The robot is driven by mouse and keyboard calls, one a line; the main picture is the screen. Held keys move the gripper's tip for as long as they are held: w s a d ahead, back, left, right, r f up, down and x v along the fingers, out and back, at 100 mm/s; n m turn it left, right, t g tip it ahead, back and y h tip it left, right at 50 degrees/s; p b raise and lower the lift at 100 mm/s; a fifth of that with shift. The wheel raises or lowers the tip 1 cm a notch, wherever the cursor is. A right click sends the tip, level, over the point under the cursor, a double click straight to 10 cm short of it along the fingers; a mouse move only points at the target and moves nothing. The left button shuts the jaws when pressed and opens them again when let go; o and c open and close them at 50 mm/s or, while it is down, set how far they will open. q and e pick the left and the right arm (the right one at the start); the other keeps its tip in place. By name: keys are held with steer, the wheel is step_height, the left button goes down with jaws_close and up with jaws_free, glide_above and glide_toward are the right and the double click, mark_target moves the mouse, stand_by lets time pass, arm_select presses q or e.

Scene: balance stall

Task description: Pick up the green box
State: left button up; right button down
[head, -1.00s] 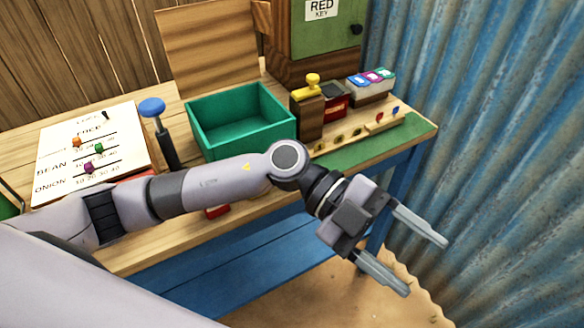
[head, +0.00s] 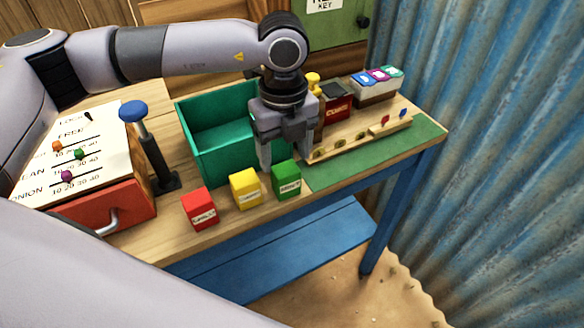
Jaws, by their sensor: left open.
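The green box (head: 287,181) is a small block with a white label, standing on the wooden table near its front edge. It is the rightmost of a row of small boxes. My left gripper (head: 281,165) points down from above, just behind the green box. Its jaws are open, with one finger left of the box and the other hidden, at least partly, behind the box's top. I cannot tell whether a finger touches it. My right gripper is not in view.
A yellow box (head: 245,189) and a red box (head: 200,208) stand to the left. A green open bin (head: 205,150) is behind them. A slider panel (head: 75,160) and a blue-topped lever (head: 133,111) are at left. A green mat (head: 390,152) lies at right.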

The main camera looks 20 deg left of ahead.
mark_target(285, 169)
arm_select(q)
steer(key=shift+f, duration=0.15)
steer(key=shift+s+f, duration=0.15)
steer(key=shift+f, duration=0.15)
step_height(285, 169, down, 5)
steer(key=shift+s+d+r+p, duration=0.15)
steer(key=shift+p, duration=0.55)
steer(key=shift+f, duration=0.65)
steer(key=c, duration=0.8)
